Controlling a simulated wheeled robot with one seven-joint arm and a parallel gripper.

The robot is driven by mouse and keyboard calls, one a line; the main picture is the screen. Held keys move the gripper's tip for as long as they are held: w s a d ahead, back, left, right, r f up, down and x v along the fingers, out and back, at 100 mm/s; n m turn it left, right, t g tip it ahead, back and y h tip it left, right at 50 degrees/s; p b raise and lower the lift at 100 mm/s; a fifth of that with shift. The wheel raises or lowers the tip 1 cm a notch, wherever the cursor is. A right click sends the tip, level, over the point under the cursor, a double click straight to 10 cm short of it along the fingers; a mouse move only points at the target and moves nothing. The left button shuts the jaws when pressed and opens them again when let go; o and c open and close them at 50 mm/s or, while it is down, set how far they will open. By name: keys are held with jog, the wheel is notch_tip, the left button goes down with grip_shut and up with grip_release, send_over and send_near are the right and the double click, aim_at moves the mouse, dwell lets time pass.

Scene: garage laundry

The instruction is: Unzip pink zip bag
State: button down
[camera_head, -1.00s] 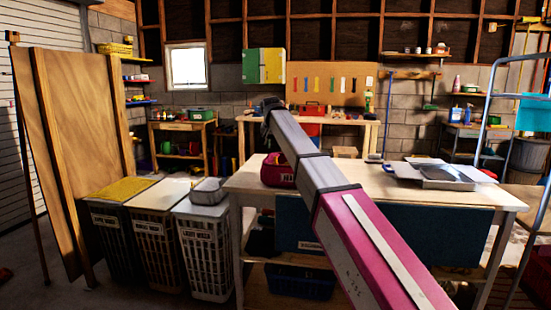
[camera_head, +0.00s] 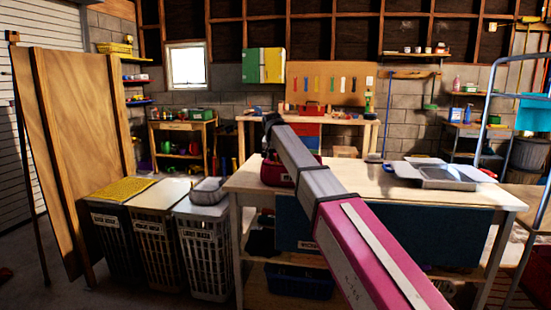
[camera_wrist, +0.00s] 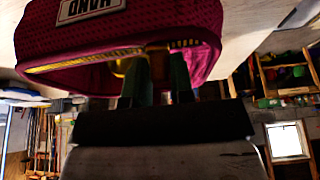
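The pink zip bag (camera_head: 274,171) sits on the near workbench's left end in the head view, partly hidden behind my arm. In the wrist view the bag (camera_wrist: 200,22) shows upside down, with a white label and a yellowish zip line along its edge. My gripper (camera_wrist: 160,75) has its two green fingers at this zip edge, apart from each other. A brownish piece shows between the fingers, possibly the zip pull. I cannot tell whether the fingers press on it. The zip looks closed along the visible stretch. My gripper's fingers are hidden in the head view.
The near workbench (camera_head: 375,182) carries a grey tray (camera_head: 447,177) at its right. Laundry hampers (camera_head: 207,245) stand to the left of the workbench, one with a small grey basket on top. Wooden panels (camera_head: 80,130) lean at the far left.

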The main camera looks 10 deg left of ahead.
aim_at(269, 163)
jog(key=shift+a, duration=1.75)
jog(key=c, duration=1.1)
grip_release()
jog(key=v, duration=1)
jog(key=shift+s+r, duration=0.15)
jog(key=shift+r, duration=0.25)
